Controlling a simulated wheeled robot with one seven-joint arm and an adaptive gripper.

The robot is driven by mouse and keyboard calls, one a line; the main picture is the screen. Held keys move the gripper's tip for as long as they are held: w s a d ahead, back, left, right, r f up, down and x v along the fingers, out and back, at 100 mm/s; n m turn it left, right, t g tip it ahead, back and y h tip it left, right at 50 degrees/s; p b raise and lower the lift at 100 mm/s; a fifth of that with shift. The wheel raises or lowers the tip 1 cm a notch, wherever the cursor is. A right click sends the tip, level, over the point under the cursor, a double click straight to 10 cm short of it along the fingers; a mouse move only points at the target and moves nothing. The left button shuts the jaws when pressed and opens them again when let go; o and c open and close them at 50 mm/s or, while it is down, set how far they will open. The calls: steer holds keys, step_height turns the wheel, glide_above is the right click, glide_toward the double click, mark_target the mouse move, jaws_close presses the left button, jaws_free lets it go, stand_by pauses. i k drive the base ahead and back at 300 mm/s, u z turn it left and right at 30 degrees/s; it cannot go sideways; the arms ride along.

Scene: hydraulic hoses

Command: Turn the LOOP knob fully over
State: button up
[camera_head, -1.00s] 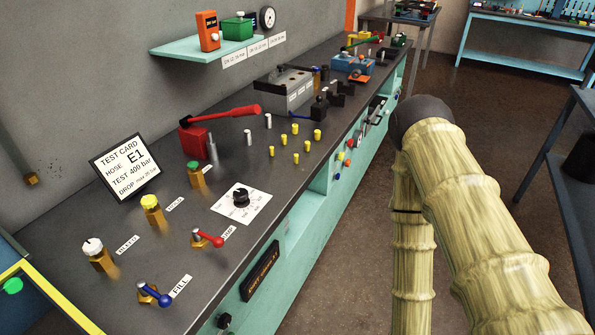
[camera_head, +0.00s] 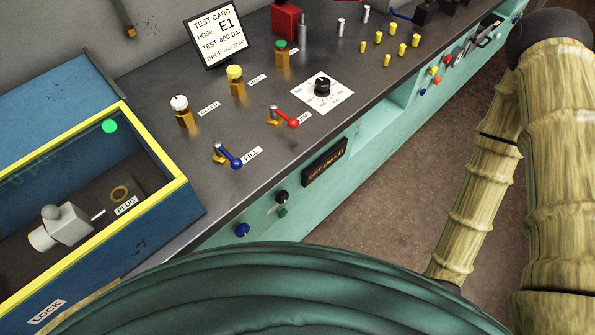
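I cannot read the word LOOP for sure on any label. On the bench top stand a white-capped knob (camera_head: 181,107), a yellow-capped knob (camera_head: 235,76) and a green-capped knob (camera_head: 282,49) on brass fittings. In front of them are a red-handled lever (camera_head: 286,119) and a blue-handled lever (camera_head: 229,157) labelled FILL. A black knob (camera_head: 322,85) sits on a white dial card. Small labels beside the yellow knob and red lever are too blurred to read. My arm shows at the right; my gripper is out of view.
A test card (camera_head: 221,37) stands behind the knobs. A blue, yellow-rimmed box (camera_head: 192,200) at the left holds a grey fitting. The front panel (camera_head: 305,201) carries a display and small knobs. Floor is free beyond the bench front.

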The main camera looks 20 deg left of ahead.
mark_target(281, 196)
steer(key=u, duration=1.25)
steer(key=k, duration=0.7)
steer(key=z, duration=1.5)
